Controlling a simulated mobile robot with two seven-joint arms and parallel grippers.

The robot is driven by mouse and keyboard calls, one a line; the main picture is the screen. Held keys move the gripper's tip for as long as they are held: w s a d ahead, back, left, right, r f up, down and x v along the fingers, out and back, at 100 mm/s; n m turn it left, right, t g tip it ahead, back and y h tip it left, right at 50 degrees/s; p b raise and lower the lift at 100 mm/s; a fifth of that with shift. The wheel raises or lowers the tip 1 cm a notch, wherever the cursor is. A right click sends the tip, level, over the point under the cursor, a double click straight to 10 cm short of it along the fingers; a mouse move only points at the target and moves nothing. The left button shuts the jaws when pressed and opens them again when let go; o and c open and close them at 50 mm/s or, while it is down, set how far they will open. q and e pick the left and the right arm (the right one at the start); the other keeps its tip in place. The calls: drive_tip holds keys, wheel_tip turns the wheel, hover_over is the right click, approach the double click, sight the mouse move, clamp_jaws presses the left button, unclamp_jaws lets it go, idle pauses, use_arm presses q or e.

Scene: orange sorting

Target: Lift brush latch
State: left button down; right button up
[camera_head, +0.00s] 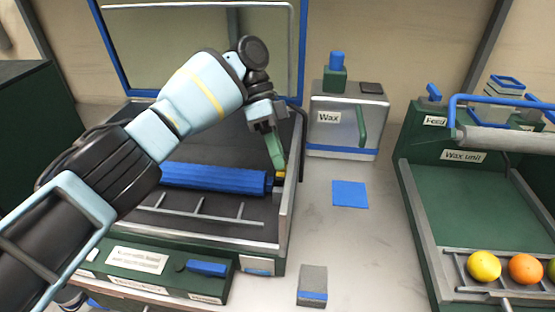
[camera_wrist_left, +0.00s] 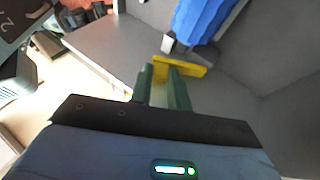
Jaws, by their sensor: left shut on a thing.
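The brush latch (camera_head: 281,174) is a small yellow piece at the right end of the blue brush roller (camera_head: 212,177), inside the grey open machine. In the left wrist view the latch (camera_wrist_left: 190,67) is a yellow bar across my fingertips, and the blue brush (camera_wrist_left: 205,18) lies just beyond it. My left gripper (camera_head: 278,160) reaches down from above with its green fingers. It is shut on the latch; in the left wrist view the fingers (camera_wrist_left: 164,78) are close together around it. The fingers hide part of the latch. My right gripper is not in view.
The machine's side wall (camera_head: 291,200) stands close right of the latch. A Wax box (camera_head: 346,128) stands behind right. A blue square (camera_head: 350,194) and a grey block (camera_head: 312,284) lie on the counter. The Wax unit (camera_head: 470,200) with oranges is far right.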

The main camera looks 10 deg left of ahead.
use_arm(q)
drive_tip(key=c, duration=1.3)
unclamp_jaws()
